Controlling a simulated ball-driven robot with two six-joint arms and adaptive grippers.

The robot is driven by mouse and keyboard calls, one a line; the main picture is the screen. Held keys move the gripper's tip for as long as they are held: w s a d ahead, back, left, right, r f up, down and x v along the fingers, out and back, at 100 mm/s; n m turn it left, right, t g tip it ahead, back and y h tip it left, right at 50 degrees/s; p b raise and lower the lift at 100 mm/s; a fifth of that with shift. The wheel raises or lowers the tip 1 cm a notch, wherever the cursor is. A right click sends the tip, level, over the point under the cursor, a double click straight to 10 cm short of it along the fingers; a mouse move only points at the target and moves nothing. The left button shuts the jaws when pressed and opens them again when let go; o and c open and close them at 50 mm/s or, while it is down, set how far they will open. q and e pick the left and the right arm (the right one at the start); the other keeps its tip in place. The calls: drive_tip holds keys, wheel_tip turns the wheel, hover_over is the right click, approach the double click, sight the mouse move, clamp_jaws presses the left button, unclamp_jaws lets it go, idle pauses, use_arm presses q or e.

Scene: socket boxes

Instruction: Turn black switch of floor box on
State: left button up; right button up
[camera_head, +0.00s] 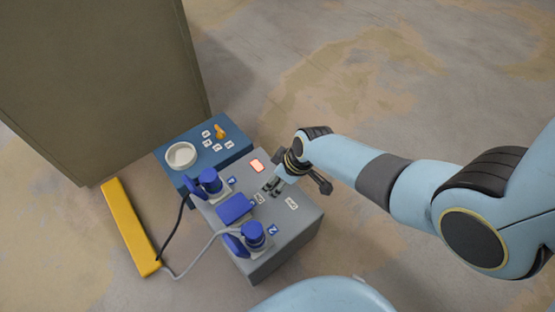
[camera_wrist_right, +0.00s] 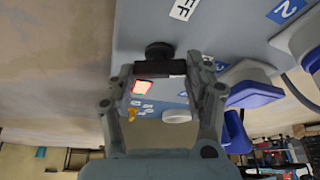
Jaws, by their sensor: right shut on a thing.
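The grey floor box (camera_head: 285,232) stands on the floor, with a lit red-orange lamp (camera_head: 257,166) on its top. The lamp also shows in the right wrist view (camera_wrist_right: 142,86). The black switch (camera_wrist_right: 158,53) is between my right fingertips in the right wrist view, and a label ending in "FF" (camera_wrist_right: 182,9) is beside it. My right gripper (camera_head: 273,184) reaches the box top from the right and is shut on the switch. In the head view, the gripper and wrist largely hide the switch. My left gripper is not in view.
Blue plugs (camera_head: 253,234) with cables stand on the box's left side. Behind it is a blue box (camera_head: 236,150) with a white round knob (camera_head: 181,155) and an orange switch (camera_head: 220,131). Floor is clear at right.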

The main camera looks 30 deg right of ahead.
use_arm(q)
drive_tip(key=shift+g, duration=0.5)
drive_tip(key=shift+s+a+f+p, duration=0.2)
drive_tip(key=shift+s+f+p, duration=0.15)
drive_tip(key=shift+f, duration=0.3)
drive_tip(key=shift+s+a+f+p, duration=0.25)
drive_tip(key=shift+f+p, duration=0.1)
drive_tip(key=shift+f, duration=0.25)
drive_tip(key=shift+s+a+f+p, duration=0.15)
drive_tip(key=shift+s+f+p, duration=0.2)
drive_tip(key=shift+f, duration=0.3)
use_arm(e)
drive_tip(key=shift+m+h, duration=0.8)
drive_tip(key=shift+m, duration=1.4)
drive_tip(key=shift+s, duration=0.1)
drive_tip(key=o, duration=1.2)
drive_tip(key=v, duration=1.2)
drive_tip(key=shift+s+a+f, duration=0.1)
drive_tip(key=shift+s+f, duration=0.05)
drive_tip(key=shift+s, duration=0.05)
